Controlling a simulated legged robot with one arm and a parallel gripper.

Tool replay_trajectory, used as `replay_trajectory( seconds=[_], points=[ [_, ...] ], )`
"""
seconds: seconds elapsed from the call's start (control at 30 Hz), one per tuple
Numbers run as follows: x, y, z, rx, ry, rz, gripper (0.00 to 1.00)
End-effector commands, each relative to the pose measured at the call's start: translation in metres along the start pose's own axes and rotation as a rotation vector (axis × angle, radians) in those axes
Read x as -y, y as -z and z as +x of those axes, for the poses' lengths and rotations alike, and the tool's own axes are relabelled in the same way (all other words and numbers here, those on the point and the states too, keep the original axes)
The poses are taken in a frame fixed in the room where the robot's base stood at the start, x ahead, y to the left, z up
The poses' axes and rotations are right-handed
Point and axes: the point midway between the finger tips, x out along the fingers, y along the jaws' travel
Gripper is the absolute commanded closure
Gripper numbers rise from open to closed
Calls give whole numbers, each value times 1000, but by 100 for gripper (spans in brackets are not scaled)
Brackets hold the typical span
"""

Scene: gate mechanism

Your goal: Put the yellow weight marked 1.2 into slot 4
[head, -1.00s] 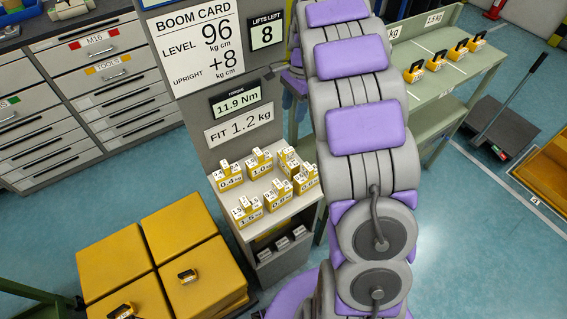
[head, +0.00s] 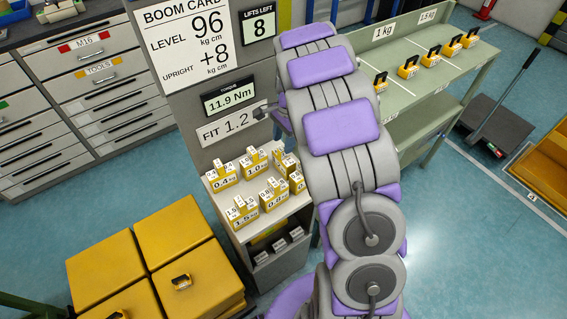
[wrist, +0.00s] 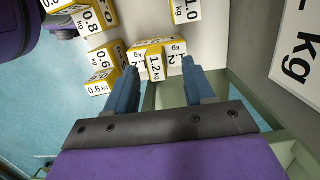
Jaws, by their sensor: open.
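The yellow weight marked 1.2 (wrist: 158,62) stands on the pale shelf in the wrist view, with white labelled faces and a raised top block. My gripper (wrist: 156,80) has its two blue fingers apart, one on each side of this weight in the picture. I cannot tell whether either finger touches it. In the head view a yellow weight (head: 287,162) at the shelf's back right, partly behind my arm, appears to be the same one; its label is unreadable there. I see no slot marked 4.
The 0.6 weight (wrist: 102,70) stands left of the fingers, with the 0.8 weight (wrist: 92,20) and 1.0 weight (wrist: 186,8) near. The upright card panel (head: 190,40) rises behind the shelf. A green bench (head: 420,100) with padlock-like yellow weights stands right.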

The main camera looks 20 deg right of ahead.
Motion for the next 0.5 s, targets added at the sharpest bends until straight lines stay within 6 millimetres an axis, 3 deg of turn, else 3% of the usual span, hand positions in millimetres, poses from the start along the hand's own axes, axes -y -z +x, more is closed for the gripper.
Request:
replay_trajectory(
  seconds=[0.23,0.5],
  points=[
    [-5,4,38,1,-3,0,47],
    [-4,4,41,0,0,0,47]
  ],
)
